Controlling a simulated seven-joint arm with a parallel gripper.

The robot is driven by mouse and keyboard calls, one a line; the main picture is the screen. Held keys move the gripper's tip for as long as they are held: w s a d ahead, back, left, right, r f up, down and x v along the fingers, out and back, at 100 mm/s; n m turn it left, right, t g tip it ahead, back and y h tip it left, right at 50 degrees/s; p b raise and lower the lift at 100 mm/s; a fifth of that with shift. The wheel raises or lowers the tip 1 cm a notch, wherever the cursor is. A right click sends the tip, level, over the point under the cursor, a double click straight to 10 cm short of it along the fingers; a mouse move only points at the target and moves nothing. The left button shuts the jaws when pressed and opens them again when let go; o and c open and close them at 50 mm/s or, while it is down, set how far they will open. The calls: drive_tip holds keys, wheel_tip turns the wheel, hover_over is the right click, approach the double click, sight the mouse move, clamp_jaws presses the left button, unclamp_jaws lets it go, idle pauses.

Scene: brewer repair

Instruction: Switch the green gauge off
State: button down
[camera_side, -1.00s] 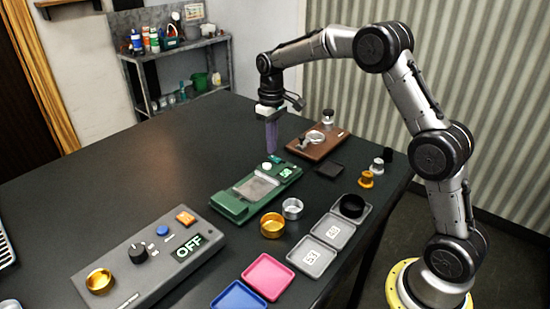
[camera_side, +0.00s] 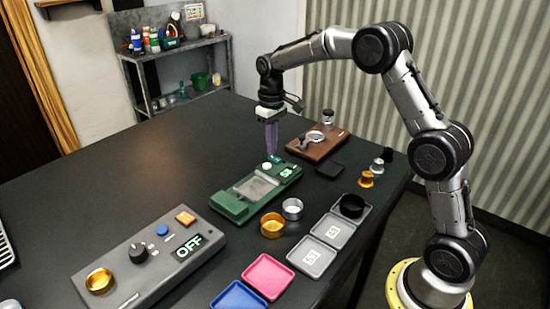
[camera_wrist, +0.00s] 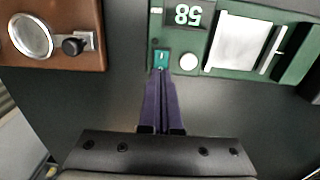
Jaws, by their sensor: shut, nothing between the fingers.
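The green gauge (camera_side: 232,203) lies on the dark table in the side view, below and in front of my gripper. In the wrist view, its lit display (camera_wrist: 181,16) appears upside down and seems to read 58. A small teal switch (camera_wrist: 161,59) and a round white button (camera_wrist: 188,62) sit at the gauge's near edge. My gripper (camera_wrist: 161,72) is shut and empty, its purple fingertips right at the switch's near end. I cannot tell whether they touch it. In the side view my gripper (camera_side: 273,156) points down at the gauge's far end.
A brown board with a round metal part (camera_side: 315,136) lies behind the gauge. Gold (camera_side: 272,227) and silver (camera_side: 292,209) cups stand in front, with grey trays (camera_side: 312,257) nearby. A grey control box (camera_side: 150,262) showing OFF is at front left.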

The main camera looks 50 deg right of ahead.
sight(272, 157)
drive_tip(key=shift+f, duration=0.7)
idle(0.3)
drive_tip(key=shift+r, duration=3.55)
